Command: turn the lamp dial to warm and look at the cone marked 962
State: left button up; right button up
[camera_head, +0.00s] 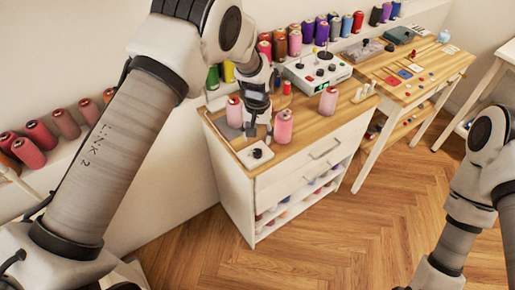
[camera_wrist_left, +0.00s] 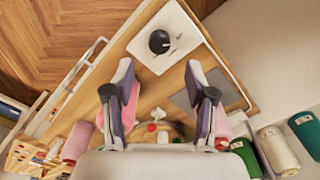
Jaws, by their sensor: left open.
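A black dial knob (camera_head: 257,153) sits on a white plate (camera_head: 248,162) at the near corner of the wooden cabinet top. The knob also shows in the left wrist view (camera_wrist_left: 159,41), ahead of the fingertips. My left gripper (camera_head: 257,130) points down over the cabinet top, behind the knob and apart from it. In the left wrist view its fingers (camera_wrist_left: 160,78) are spread with nothing between them. Pink cones stand on the top: one left of the gripper (camera_head: 234,112), one right of it (camera_head: 283,127), one farther back (camera_head: 328,101). No number is readable on any cone. My right gripper is out of view.
A white control box (camera_head: 318,72) with knobs and buttons stands at the back of the cabinet. Thread cones line the ledge behind. A grey mat (camera_wrist_left: 200,88) lies beside the dial plate. A second wooden table (camera_head: 430,58) with small items is at right. The floor is clear.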

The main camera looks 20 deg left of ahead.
aim_at(257, 151)
pick_arm(q)
notch_tip(257, 151, down, 6)
jog(key=shift+s+p, duration=0.1)
jog(key=shift+p, duration=0.65)
jog(key=shift+f, duration=0.4)
jog(key=shift+r, duration=0.1)
jog(key=shift+s+d, duration=0.1)
jog(key=shift+c, duration=1.1)
grip_shut()
